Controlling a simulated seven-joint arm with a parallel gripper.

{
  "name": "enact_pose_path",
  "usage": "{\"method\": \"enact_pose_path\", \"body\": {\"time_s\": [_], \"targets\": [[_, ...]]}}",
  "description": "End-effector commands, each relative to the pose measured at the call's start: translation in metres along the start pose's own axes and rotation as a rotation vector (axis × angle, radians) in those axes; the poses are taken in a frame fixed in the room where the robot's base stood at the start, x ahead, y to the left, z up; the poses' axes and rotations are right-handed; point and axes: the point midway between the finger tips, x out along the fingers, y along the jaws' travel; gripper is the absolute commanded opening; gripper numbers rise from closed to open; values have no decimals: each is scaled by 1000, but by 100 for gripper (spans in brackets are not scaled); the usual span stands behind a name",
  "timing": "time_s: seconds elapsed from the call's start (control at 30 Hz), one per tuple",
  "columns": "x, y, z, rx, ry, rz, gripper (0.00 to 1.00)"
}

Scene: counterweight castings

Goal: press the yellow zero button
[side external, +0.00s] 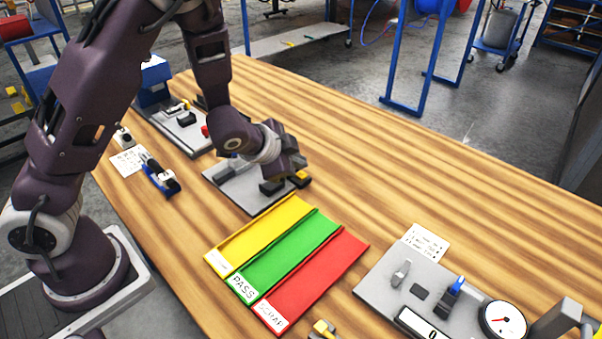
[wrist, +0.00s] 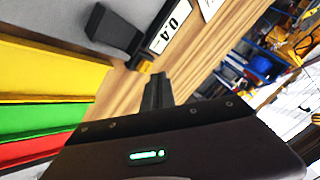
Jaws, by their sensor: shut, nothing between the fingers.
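A small yellow piece (side external: 301,177), which looks like the yellow zero button, shows at the right end of a grey plate (side external: 240,192) in the side external view. My gripper (side external: 291,172) is low over that end, right by the yellow piece and partly covering the area. I cannot tell whether they touch. In the wrist view my gripper's dark fingers (wrist: 156,90) are together and empty. They point toward a small dark fixture with a yellowish edge (wrist: 145,63), beside a display reading 0.4 (wrist: 169,27). The button's face is not clear there.
Yellow (side external: 262,230), green (side external: 287,258) and red (side external: 315,280) trays lie in front of the plate. Another grey plate with a dial gauge (side external: 503,320) is at the lower right. A blue-handled tool (side external: 160,177) lies at left.

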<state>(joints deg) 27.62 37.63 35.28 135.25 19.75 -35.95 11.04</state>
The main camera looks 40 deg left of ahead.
Motion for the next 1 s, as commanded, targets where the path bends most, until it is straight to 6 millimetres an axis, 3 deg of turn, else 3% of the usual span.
{"method": "enact_pose_path", "body": {"time_s": [1.0], "targets": [[8,6,6,0,-1,0,0]]}}
